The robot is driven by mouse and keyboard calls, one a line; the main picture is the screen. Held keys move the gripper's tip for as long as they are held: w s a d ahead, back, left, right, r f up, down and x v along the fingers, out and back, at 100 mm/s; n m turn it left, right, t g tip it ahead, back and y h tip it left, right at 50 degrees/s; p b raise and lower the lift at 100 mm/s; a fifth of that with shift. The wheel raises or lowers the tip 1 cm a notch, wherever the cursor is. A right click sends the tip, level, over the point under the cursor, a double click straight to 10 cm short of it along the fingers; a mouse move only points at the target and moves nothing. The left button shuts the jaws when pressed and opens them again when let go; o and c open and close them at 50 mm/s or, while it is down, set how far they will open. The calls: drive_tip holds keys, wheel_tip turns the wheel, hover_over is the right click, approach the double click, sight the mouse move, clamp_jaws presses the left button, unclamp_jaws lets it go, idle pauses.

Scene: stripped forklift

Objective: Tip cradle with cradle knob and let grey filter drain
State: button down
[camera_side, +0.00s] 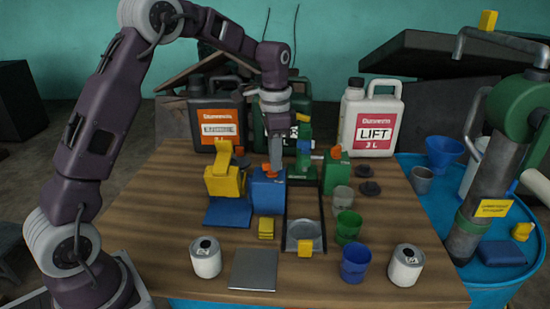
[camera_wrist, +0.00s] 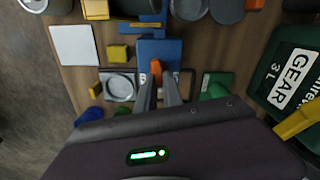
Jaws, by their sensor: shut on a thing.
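My gripper (camera_side: 275,168) points down over the blue block (camera_side: 268,190), its fingers close together on the small orange knob (camera_side: 270,171) at the block's top. In the wrist view the knob (camera_wrist: 155,70) shows between my fingertips (camera_wrist: 156,78), with the blue block (camera_wrist: 160,48) just beyond. The block looks upright on the table. I take the knob for the cradle knob. A round grey dish (camera_side: 303,232) lies in a dark tray to the block's right; a grey cup (camera_side: 342,199) stands further right. I cannot tell which is the grey filter; it may be hidden.
A yellow block (camera_side: 225,178) stands close on the left by a blue plate (camera_side: 227,212). Green units (camera_side: 337,172) stand right. Green (camera_side: 348,226) and blue cups (camera_side: 355,262), white cans (camera_side: 206,258) and a grey plate (camera_side: 253,270) lie in front. Large jugs (camera_side: 372,120) line the back.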

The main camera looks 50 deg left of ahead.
drive_tip(key=n, duration=0.4)
drive_tip(key=shift+w+a+n, duration=0.1)
drive_tip(key=shift+a+n, duration=0.05)
drive_tip(key=shift+n, duration=0.15)
drive_tip(key=shift+a+n, duration=0.15)
drive_tip(key=shift+n, duration=2.35)
drive_tip(key=c, duration=1.5)
unclamp_jaws()
wheel_tip(320, 180, up, 6)
drive_tip(key=shift+r, duration=0.6)
